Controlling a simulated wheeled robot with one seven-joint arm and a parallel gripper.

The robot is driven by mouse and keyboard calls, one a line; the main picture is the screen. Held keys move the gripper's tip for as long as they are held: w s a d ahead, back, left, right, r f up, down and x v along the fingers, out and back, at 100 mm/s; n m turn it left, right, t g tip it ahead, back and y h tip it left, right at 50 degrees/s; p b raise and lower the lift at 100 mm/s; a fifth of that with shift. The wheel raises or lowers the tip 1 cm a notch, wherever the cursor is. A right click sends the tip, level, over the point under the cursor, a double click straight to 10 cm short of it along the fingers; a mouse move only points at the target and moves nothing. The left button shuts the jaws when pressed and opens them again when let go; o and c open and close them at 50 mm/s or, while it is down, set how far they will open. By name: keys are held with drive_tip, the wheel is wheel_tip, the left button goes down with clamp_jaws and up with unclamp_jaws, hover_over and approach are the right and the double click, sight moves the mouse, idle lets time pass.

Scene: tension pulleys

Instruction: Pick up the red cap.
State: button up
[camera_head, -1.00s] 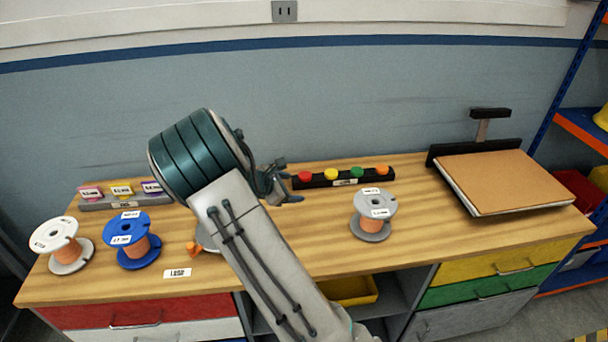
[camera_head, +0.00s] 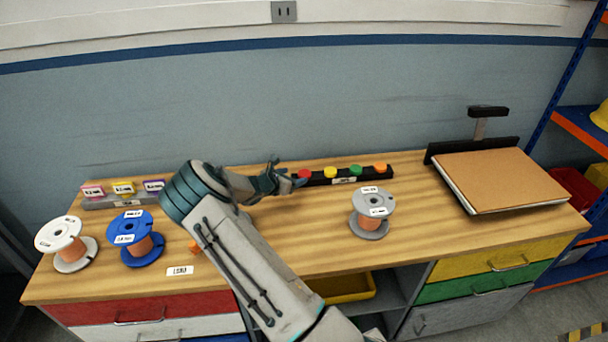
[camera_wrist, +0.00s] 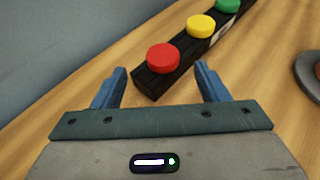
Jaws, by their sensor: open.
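The red cap (camera_wrist: 163,57) sits at the near end of a black rack (camera_wrist: 152,84) in the wrist view. In the head view the red cap (camera_head: 304,174) is at the left end of the black rack (camera_head: 318,181). My gripper (camera_wrist: 160,78) is open, its two blue fingers on either side of the rack's near end and just short of the cap. Nothing is between the fingers except the rack end seen beyond them. In the head view my gripper (camera_head: 290,178) is just left of the red cap.
Yellow (camera_head: 330,172), green (camera_head: 356,170) and orange (camera_head: 380,168) caps stand along the same rack. A grey spool (camera_head: 371,228) stands in front. Blue (camera_head: 130,228) and white (camera_head: 58,234) spools stand at left. The table (camera_head: 440,230) is clear at front right.

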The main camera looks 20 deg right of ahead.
sight(304, 173)
drive_tip(key=shift+p+x, duration=0.9)
drive_tip(key=shift+x, duration=1.8)
drive_tip(key=shift+s+f, duration=0.1)
drive_tip(key=shift+s, duration=0.05)
drive_tip(key=c, duration=1.1)
